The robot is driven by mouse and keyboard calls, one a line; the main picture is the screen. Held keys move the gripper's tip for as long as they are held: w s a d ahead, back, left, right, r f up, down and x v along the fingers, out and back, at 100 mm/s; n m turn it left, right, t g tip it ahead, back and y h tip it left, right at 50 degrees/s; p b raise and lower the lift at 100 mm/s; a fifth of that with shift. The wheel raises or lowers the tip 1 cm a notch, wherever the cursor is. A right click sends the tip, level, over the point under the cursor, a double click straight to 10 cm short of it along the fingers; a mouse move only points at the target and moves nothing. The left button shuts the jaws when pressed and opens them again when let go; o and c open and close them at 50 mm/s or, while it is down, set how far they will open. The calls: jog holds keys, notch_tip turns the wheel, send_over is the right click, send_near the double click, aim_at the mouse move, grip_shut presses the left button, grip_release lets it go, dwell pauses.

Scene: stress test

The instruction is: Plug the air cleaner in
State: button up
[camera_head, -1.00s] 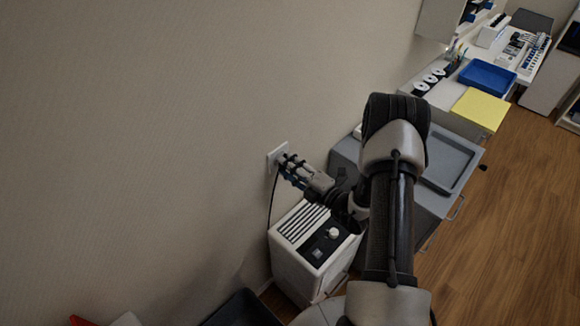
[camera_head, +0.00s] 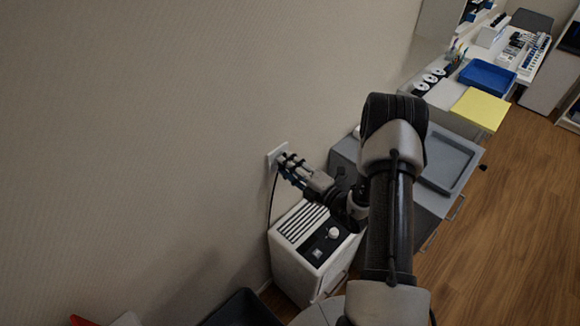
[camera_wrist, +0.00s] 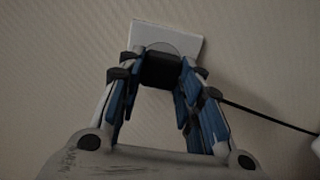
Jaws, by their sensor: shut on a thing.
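The white air cleaner (camera_head: 302,262), with a slatted top and a black control panel with a knob, stands on the floor against the wall. A white wall outlet (camera_head: 277,155) is above it; its plate also shows in the wrist view (camera_wrist: 168,36). My gripper (camera_head: 286,163) is at the outlet. In the wrist view its blue-padded fingers (camera_wrist: 160,85) are shut on a black plug (camera_wrist: 161,69). The plug is right at the outlet's round socket; how deep it sits is hidden. A dark cord (camera_head: 270,203) hangs from there down behind the air cleaner.
A grey cabinet with a grey tray (camera_head: 448,162) stands right of the air cleaner. Beyond it is a counter with a yellow sheet (camera_head: 480,109) and a blue tray (camera_head: 487,76). A dark bin (camera_head: 243,308) is at the bottom. Wooden floor at right is clear.

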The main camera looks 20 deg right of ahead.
jog(key=shift+w+a, duration=0.15)
jog(key=shift+w, duration=0.2)
jog(key=o, duration=1.1)
jog(key=shift+c, duration=0.2)
jog(key=v, duration=1.2)
